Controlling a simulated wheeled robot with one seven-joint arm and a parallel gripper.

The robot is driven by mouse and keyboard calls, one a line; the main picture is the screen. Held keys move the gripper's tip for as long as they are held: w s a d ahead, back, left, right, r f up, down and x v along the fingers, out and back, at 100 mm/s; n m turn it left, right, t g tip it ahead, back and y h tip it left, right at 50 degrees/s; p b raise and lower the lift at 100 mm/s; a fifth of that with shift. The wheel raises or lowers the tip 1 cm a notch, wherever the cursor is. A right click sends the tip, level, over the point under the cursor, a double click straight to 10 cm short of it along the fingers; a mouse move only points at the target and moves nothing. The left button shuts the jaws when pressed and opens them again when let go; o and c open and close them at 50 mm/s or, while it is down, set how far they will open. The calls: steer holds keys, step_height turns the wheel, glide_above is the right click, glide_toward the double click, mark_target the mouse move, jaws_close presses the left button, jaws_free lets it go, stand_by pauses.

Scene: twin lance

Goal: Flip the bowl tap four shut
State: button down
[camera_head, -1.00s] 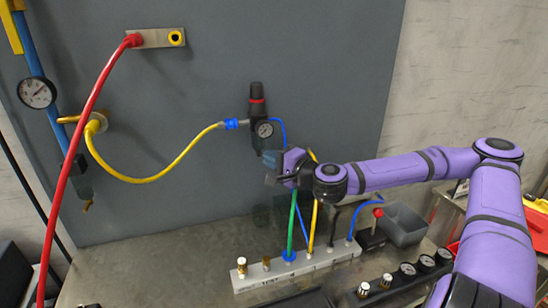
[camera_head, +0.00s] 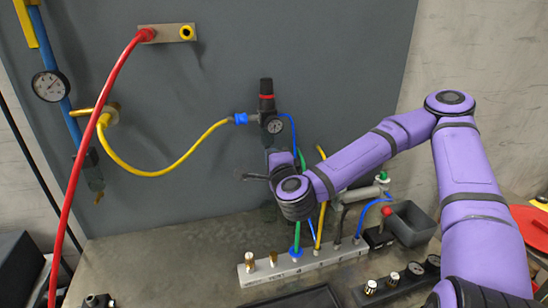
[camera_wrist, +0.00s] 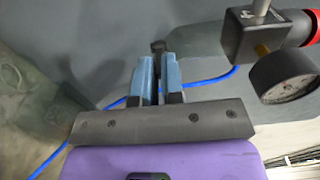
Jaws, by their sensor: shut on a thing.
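The black filter-regulator (camera_head: 266,104) with a red ring and a round gauge (camera_head: 274,126) is fixed to the grey panel. In the wrist view its gauge (camera_wrist: 285,76) is at the right, and its grey bowl (camera_wrist: 196,42) reaches left toward my fingers. The small dark bowl tap (camera_wrist: 158,47) is at the bowl's end. My gripper (camera_wrist: 157,65) has its blue fingers close together, shut on the tap. The tap's exact angle is hard to see. In the head view my wrist hides the tap and most of the bowl.
A white manifold (camera_head: 300,262) with green, yellow, black and blue hoses stands below my wrist. A yellow hose (camera_head: 150,172) and a blue hose join the regulator. A grey bin (camera_head: 411,222) and a red-knobbed part (camera_head: 387,212) are to the right.

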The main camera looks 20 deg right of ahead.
stand_by(0.4)
steer(key=c, duration=1.2)
jaws_free()
steer(key=shift+c, duration=0.2)
